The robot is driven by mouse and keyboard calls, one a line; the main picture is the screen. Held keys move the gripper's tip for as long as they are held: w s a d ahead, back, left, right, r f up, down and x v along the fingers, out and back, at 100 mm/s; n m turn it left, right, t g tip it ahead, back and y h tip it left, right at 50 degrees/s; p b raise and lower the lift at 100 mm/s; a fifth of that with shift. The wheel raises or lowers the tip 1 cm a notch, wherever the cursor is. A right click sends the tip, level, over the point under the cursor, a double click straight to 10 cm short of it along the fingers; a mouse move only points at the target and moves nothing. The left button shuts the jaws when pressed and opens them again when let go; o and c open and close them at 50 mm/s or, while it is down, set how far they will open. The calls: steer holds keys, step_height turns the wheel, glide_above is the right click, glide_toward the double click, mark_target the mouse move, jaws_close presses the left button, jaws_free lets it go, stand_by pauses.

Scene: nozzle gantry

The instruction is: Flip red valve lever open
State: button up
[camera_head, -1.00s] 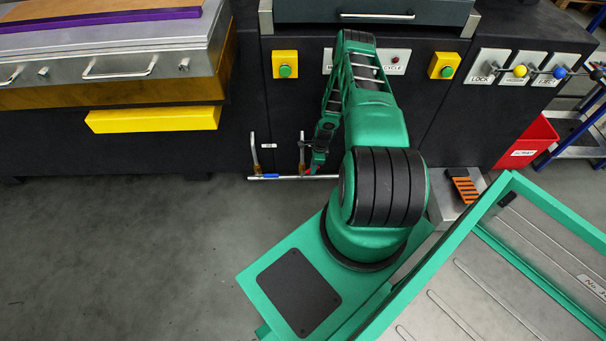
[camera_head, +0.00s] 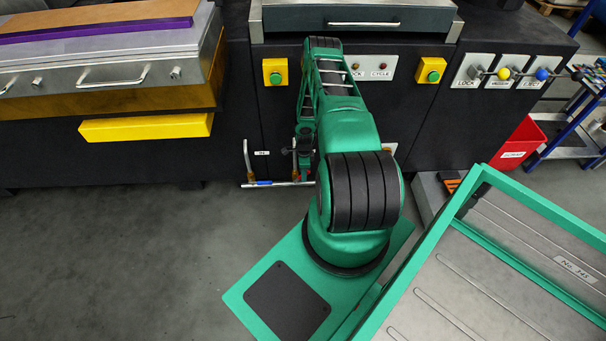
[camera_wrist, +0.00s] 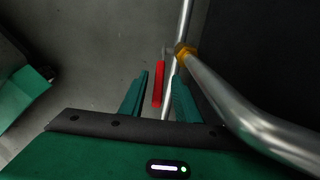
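The red valve lever (camera_wrist: 158,84) shows in the wrist view as a short red bar on a thin metal pipe (camera_wrist: 184,18). It appears between the two green fingers of my gripper (camera_wrist: 160,80), with a gap on each side, so the gripper is open. I cannot tell how deep the lever sits between the fingertips. A brass fitting (camera_wrist: 184,50) lies just right of the lever. The low pipe (camera_head: 279,184) there carries a blue lever (camera_head: 262,183).
A thick metal riser (camera_wrist: 240,105) runs close along the right of my gripper in the wrist view. The dark machine front (camera_head: 225,130) stands behind the pipes. A green-framed tray (camera_head: 500,180) is at right. The floor (camera_head: 120,260) at left is clear.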

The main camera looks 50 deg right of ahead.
steer(key=shift+r, duration=0.1)
step_height(320, 180, up, 10)
steer(key=shift+r, duration=0.25)
stand_by(0.4)
steer(key=shift+s+d+f+t+y, duration=0.95)
steer(key=shift+s+d+t+y, duration=0.55)
steer(key=shift+s+d+y, duration=0.15)
steer(key=x, duration=1)
steer(key=shift+w+f, duration=0.1)
steer(key=shift+f, duration=0.2)
steer(key=shift+c, duration=0.6)
jaws_close()
